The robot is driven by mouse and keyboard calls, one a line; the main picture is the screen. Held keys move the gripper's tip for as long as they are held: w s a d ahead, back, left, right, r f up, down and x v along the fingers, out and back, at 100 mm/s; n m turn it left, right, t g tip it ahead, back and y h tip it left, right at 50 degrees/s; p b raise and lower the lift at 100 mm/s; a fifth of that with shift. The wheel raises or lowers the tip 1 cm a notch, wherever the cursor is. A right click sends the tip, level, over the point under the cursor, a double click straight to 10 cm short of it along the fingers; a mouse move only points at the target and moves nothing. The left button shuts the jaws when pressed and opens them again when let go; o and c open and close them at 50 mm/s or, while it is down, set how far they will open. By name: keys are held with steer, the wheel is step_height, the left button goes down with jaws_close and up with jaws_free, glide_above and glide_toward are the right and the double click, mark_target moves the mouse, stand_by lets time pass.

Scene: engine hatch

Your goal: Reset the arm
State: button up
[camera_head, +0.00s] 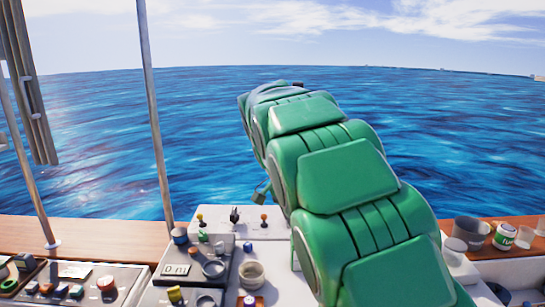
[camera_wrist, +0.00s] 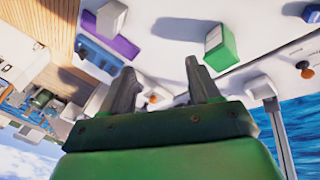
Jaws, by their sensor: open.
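My green arm (camera_head: 335,180) fills the middle and right of the head view, reaching up and out over the console toward the water. In the wrist view my gripper (camera_wrist: 163,88) has its two grey fingers apart, with nothing between them. The gripper's fingers cannot be made out in the head view. The arm hides part of the console and deck behind it.
A control console (camera_head: 190,283) with knobs and small round items lies at lower left. Cups (camera_head: 468,232) and a can (camera_head: 505,236) stand at right. A metal pole (camera_head: 155,120) rises at left. The wrist view shows a green-and-white box (camera_wrist: 220,45) and a purple item (camera_wrist: 113,44).

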steer(key=s+d+f+n+g+y, duration=0.1)
steer(key=s+d+n+y, duration=0.2)
steer(key=s, duration=1)
steer(key=s+d+f+n, duration=0.15)
steer(key=s+d, duration=0.45)
steer(key=s, duration=0.7)
steer(key=s+a+f+n+y, duration=0.1)
steer(key=s+f+n, duration=0.2)
steer(key=s, duration=1.1)
steer(key=shift+f+n, duration=0.35)
steer(key=shift+f, duration=0.55)
